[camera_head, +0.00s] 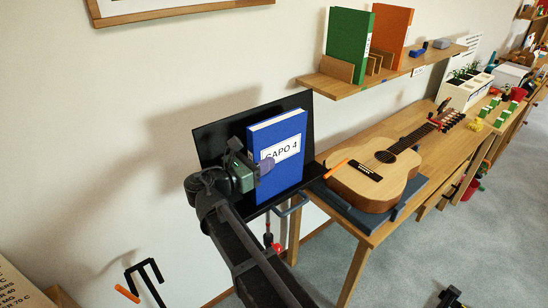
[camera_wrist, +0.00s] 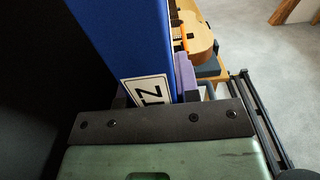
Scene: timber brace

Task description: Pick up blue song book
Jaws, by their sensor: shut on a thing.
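The blue song book (camera_head: 287,176) stands upright with a white label reading "CAPO 4". It leans near a black panel (camera_head: 212,136) on a black stand left of the table. My gripper (camera_head: 263,168) reaches in from the left at the book's lower left edge and is shut on it. In the wrist view the blue book (camera_wrist: 130,40) rises between the fingers of my gripper (camera_wrist: 152,98), with part of its label showing. A purple pad (camera_wrist: 186,75) lies against the book's right side. The other finger is mostly hidden.
A guitar (camera_head: 378,168) lies on a dark mat on the wooden table (camera_head: 420,140) to the right. Above it, a wall shelf (camera_head: 345,91) holds a green book (camera_head: 348,45) and an orange book (camera_head: 390,32) with wooden dividers.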

